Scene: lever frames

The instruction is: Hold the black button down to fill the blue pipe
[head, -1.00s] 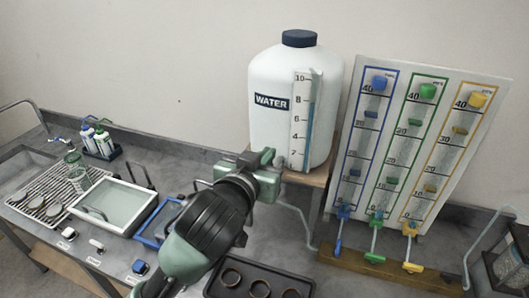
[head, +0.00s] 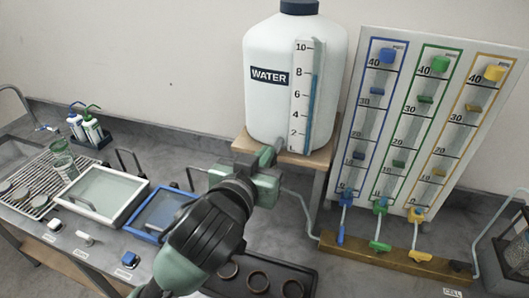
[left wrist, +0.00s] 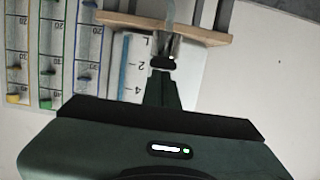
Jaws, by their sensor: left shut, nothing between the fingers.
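The blue pipe (head: 372,125) is the left column of the upright panel, framed in blue, with blue markers on its scale. A blue lever (head: 341,235) hangs below it. My left gripper (head: 268,160) is shut and empty, just in front of the foot of the white water tank (head: 265,110). In the left wrist view its narrow fingers (left wrist: 163,85) point at the tank's lower end. A small black piece (left wrist: 163,62) shows at their tips; I cannot tell whether it is the button or the fingertips. I cannot pick out the black button in the head view.
The tank stands on a wooden shelf (head: 307,158). Green and yellow columns (head: 415,125) stand beside the blue one, with levers above a wooden beam (head: 395,258). A dark tray with rings (head: 285,271) lies near my arm. Framed trays (head: 160,216) and bottles (head: 92,127) are left.

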